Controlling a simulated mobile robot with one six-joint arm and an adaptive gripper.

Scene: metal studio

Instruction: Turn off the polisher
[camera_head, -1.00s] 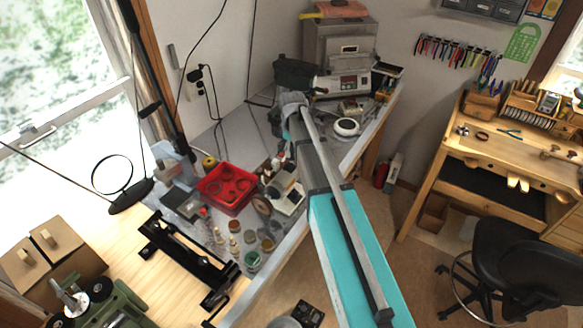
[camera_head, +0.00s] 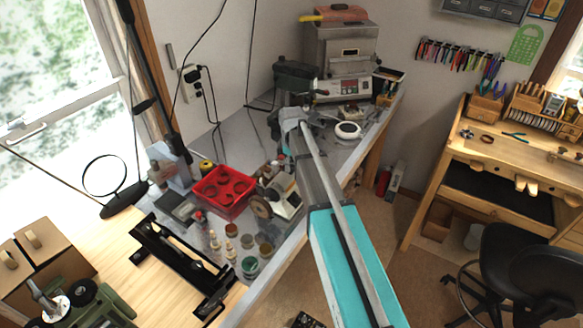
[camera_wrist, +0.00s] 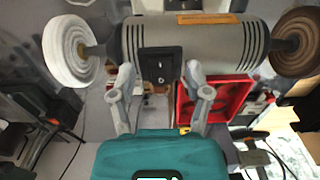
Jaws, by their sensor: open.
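The polisher shows close up in the wrist view, with a grey ribbed motor body (camera_wrist: 215,42), a white buffing wheel (camera_wrist: 72,52) at left and a brown wheel (camera_wrist: 297,42) at right.
A red tray (camera_head: 222,190), small jars (camera_head: 249,264) and tools crowd the grey bench left of my arm. A kiln-like box (camera_head: 342,55) stands behind. A wooden workbench (camera_head: 500,150) and a black chair (camera_head: 520,265) are at right, with open floor between.

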